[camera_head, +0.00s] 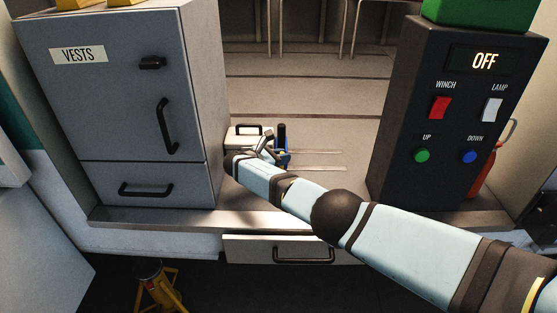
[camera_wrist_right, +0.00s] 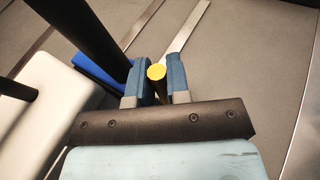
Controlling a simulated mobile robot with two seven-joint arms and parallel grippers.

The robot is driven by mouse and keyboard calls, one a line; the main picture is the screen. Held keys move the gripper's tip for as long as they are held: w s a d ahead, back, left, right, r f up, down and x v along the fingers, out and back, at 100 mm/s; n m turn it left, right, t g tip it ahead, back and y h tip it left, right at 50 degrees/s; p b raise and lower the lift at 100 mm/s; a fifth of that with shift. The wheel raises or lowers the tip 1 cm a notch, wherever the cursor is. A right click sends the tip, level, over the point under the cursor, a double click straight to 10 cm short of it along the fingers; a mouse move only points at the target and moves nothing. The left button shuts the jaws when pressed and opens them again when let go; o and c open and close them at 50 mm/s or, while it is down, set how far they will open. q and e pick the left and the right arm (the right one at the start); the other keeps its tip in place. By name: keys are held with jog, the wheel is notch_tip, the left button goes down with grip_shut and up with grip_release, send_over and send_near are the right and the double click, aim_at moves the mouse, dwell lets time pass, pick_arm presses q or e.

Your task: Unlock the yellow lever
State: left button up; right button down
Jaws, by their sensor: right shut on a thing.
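The yellow lever (camera_wrist_right: 157,73) shows its round end in the right wrist view, between the two blue-grey fingers of my right gripper (camera_wrist_right: 155,82). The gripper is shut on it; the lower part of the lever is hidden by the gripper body. In the head view my right gripper (camera_head: 267,146) is on the counter between the grey cabinet and the dark control panel, and the lever cannot be made out there. A blue base (camera_head: 284,160) with a black upright post (camera_head: 282,136) is right beside the gripper. My left gripper is not in view.
A white case (camera_head: 243,131) with a black handle stands beside the gripper. The grey VESTS cabinet (camera_head: 120,100) is on the left and the dark control panel (camera_head: 445,125), reading OFF, on the right. The counter (camera_head: 345,160) between the post and panel is clear.

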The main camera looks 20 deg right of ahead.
aim_at(281, 138)
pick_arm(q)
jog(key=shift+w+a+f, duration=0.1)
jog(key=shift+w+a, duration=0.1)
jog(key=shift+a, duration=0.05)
pick_arm(e)
jog(key=shift+a+h, duration=0.15)
jog(key=shift+h, duration=0.15)
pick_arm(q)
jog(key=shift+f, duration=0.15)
pick_arm(e)
jog(key=c, duration=1.1)
grip_release()
notch_tip(281, 138, up, 7)
jog(key=p, duration=0.2)
jog(key=shift+r+p, duration=0.15)
jog(key=shift+p, duration=0.2)
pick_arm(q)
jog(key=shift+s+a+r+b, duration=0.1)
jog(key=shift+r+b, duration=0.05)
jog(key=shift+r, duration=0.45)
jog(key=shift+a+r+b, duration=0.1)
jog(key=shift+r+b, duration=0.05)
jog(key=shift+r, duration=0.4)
pick_arm(e)
notch_tip(281, 138, up, 13)
jog(key=shift+f, duration=0.2)
